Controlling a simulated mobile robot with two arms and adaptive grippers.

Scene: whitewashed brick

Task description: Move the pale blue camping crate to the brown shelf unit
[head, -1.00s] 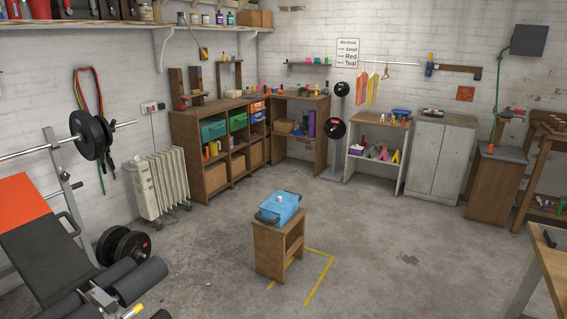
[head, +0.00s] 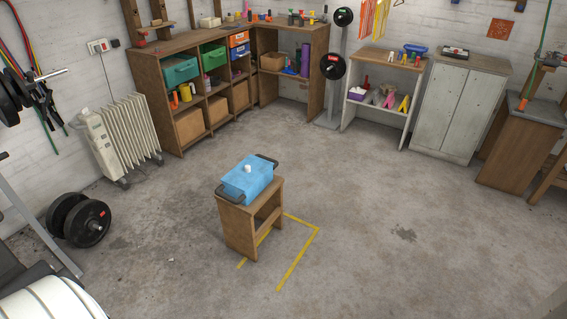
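The pale blue camping crate (head: 238,183) sits on a small brown wooden stand (head: 237,227) in the middle of the floor. It has dark handles at its two ends, and a small white object (head: 247,168) is on its lid. The brown shelf unit (head: 157,112) stands against the back left wall, with green, orange and blue bins and brown boxes in its compartments. Its top has open areas and some small items. Neither of my grippers is in view.
Yellow tape (head: 298,260) marks the floor beside the stand. A white radiator (head: 128,135) and weight plates (head: 84,222) stand at the left. A white shelf (head: 386,105) and grey cabinet (head: 455,110) line the back right. Floor between stand and shelf unit is clear.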

